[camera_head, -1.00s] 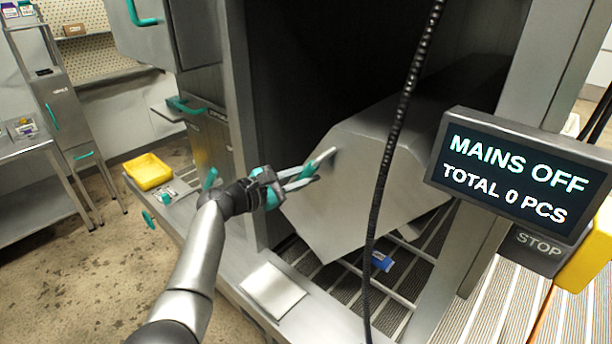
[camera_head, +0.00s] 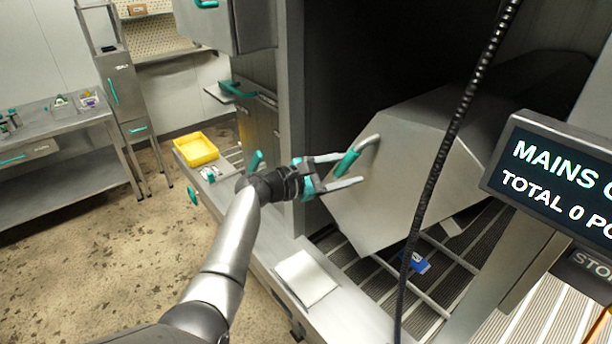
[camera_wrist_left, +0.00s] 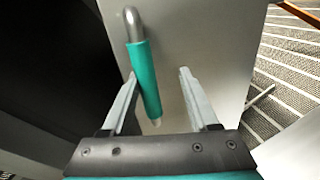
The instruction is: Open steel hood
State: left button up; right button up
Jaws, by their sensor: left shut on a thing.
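The steel hood (camera_head: 400,185) is a grey angular cover inside the dark open chamber, seen down. Its handle (camera_head: 349,162) is a bent metal bar with a teal grip on the hood's front face. In the left wrist view the teal grip (camera_wrist_left: 146,78) runs between the fingers (camera_wrist_left: 158,80), closer to the left one. The hood's face (camera_wrist_left: 205,40) lies behind it. My right gripper is not in view.
A black coiled cable (camera_head: 435,190) hangs in front of the hood. A display (camera_head: 555,180) stands at the right. A blue item (camera_head: 416,263) lies on the slatted floor under the hood. A yellow tray (camera_head: 196,149) sits at the left. Open floor (camera_head: 110,240) lies at the lower left.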

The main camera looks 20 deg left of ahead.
pick_arm(q)
jog(key=v, duration=1.4)
jog(key=shift+b, duration=0.45)
jog(key=shift+r, duration=0.1)
